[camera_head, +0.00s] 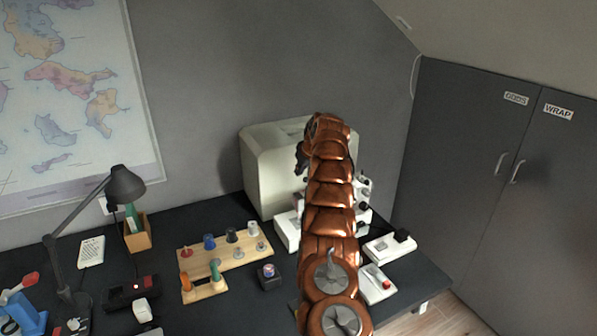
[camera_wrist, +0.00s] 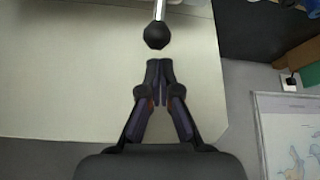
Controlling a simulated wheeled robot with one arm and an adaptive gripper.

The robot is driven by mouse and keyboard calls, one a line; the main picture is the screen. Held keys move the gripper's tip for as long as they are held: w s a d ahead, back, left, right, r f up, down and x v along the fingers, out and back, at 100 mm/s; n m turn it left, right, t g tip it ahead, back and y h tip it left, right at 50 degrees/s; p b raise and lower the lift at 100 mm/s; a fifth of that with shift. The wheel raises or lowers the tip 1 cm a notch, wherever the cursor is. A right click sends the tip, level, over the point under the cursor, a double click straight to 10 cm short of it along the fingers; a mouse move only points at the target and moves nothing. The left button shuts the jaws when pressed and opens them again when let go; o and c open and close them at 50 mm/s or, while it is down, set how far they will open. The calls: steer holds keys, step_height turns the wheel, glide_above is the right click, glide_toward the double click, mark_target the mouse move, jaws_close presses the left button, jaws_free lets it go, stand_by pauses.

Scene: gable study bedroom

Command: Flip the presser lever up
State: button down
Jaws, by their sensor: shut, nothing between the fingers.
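A lever with a black ball knob (camera_wrist: 157,35) on a thin metal rod shows at the top of the wrist view; I take it to be the presser lever. My gripper (camera_wrist: 159,66) is shut and empty, its fingertips just short of the knob, with a small gap in the picture. In the head view my arm hides most of a white machine (camera_head: 363,205) with dark knobs, and the lever cannot be made out there. Only a dark part of my gripper (camera_head: 302,157) shows, in front of a cream box-shaped case (camera_head: 262,172).
A wooden rack (camera_head: 226,257) with spools stands left of my arm on the dark desk (camera_head: 210,215). A desk lamp (camera_head: 126,186) is further left. Small white boxes (camera_head: 390,246) sit to the right, near grey cabinets (camera_head: 470,150).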

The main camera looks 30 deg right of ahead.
steer(key=shift+s+d+p, duration=0.15)
steer(key=shift+s+p, duration=0.3)
steer(key=shift+s, duration=0.4)
steer(key=shift+s+f, duration=0.1)
steer(key=shift+f, duration=0.05)
steer(key=shift+f+b, duration=0.1)
steer(key=shift+b, duration=0.75)
steer(key=shift+s+t+b, duration=0.1)
steer(key=shift+t+b, duration=0.2)
steer(key=shift+b, duration=0.05)
